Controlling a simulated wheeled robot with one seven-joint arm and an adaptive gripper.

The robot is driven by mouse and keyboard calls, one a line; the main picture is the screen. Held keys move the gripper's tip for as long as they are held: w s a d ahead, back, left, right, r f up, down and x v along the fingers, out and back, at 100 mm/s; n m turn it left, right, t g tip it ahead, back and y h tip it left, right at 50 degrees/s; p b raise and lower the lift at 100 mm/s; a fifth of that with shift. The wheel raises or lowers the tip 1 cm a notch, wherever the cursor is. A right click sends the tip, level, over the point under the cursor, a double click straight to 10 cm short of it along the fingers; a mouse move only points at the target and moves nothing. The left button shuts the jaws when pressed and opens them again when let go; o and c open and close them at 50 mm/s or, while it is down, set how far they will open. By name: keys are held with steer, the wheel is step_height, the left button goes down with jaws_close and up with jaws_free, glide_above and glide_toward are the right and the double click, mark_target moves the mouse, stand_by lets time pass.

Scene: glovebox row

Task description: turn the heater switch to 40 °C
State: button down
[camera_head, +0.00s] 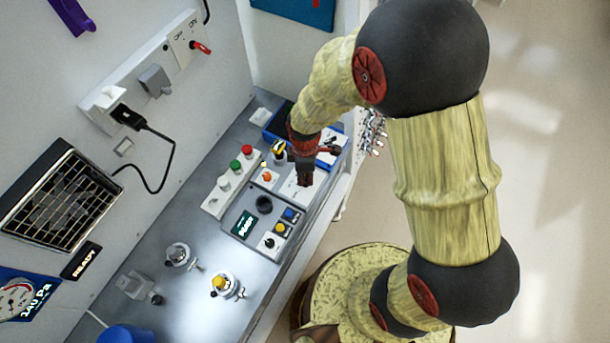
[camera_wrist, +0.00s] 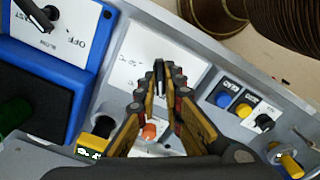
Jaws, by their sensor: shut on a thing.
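The heater switch plate (camera_wrist: 140,55) is white with small temperature marks, too blurred to read for certain in the wrist view. It also shows below my gripper in the head view (camera_head: 291,191). My gripper (camera_wrist: 160,72) is over this plate, with its fingertips closed together around a dark switch knob. In the head view my gripper (camera_head: 305,181) points down at the panel, close to its right edge. The knob is mostly hidden by the fingers, so its pointing direction cannot be told.
A blue box (camera_wrist: 70,75) with a black OFF/SLOW knob (camera_wrist: 42,14) stands beside the plate. An orange knob (camera_wrist: 150,131) sits close to the fingers. Blue (camera_wrist: 223,99) and yellow buttons (camera_wrist: 243,110) are to the right.

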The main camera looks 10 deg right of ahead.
steer(key=shift+w+m, duration=0.1)
steer(key=shift+m, duration=2)
steer(key=c, duration=2)
jaws_free()
steer(key=shift+o, duration=0.4)
step_height(320, 180, up, 12)
